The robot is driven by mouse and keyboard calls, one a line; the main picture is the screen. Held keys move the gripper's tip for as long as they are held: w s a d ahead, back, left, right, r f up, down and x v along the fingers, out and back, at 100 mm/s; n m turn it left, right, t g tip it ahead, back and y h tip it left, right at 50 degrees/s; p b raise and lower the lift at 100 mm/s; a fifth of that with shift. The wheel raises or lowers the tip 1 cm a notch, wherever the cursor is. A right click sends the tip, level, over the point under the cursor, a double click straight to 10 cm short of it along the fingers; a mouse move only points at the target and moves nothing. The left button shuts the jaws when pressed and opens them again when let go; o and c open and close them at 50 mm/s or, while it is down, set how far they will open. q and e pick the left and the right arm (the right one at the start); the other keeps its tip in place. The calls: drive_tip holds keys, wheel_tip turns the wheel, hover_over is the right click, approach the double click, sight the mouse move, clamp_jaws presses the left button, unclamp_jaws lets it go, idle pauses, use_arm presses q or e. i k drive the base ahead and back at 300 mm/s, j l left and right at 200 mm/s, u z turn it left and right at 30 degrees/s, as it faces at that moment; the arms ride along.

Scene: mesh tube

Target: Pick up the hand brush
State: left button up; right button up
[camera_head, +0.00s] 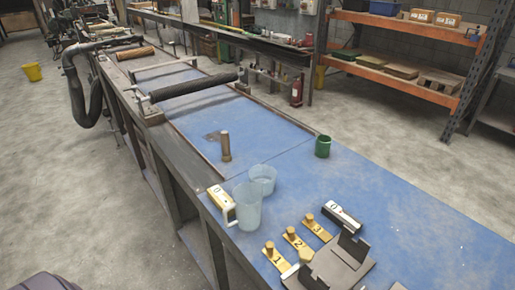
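I cannot make out a hand brush with certainty. A small black-and-white item (343,217) lies on the blue bench top (420,225), but its kind is too small to tell. A brown, roll-shaped item (135,52) lies at the far left of the bench; I cannot tell whether it is a brush. Neither my left nor my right gripper is in view.
Two translucent containers, a jug (246,208) and a cup (263,180), stand near a yellow-and-white item (220,198). A green cup (323,146), an upright brown cylinder (225,146), brass numbered pieces (296,243) and a grey bracket (338,268) occupy the bench. Its right side is mostly clear.

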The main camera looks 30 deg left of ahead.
sight(224, 135)
drive_tip(key=j+z, duration=0.3)
drive_tip(key=j, duration=0.15)
drive_tip(key=j+z, duration=0.3)
drive_tip(key=j, duration=0.2)
drive_tip(key=k+j+z, duration=0.15)
drive_tip(key=j+z, duration=0.15)
drive_tip(key=j, duration=0.1)
